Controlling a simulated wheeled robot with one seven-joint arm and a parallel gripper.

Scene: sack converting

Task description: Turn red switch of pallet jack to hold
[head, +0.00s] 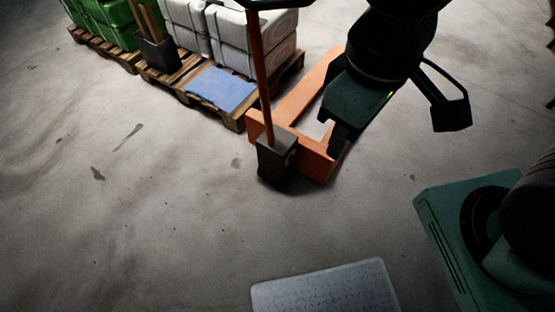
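The orange pallet jack (255,126) stands on the floor at the picture's centre. Its orange tiller pole (259,75) rises to a black handle (272,4) at the top edge. A dark grey block (272,163) sits at the foot of the pole, with a small round detail on its right face. I cannot make out a red switch; it is too small or hidden.
Wooden pallets (238,124) stand behind the jack, with white wrapped sacks (262,40), green sacks (105,20), a blue folded sheet (221,88) and a dark bin (158,52). The concrete floor in front and left is clear. A pale panel (325,288) lies at the bottom edge.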

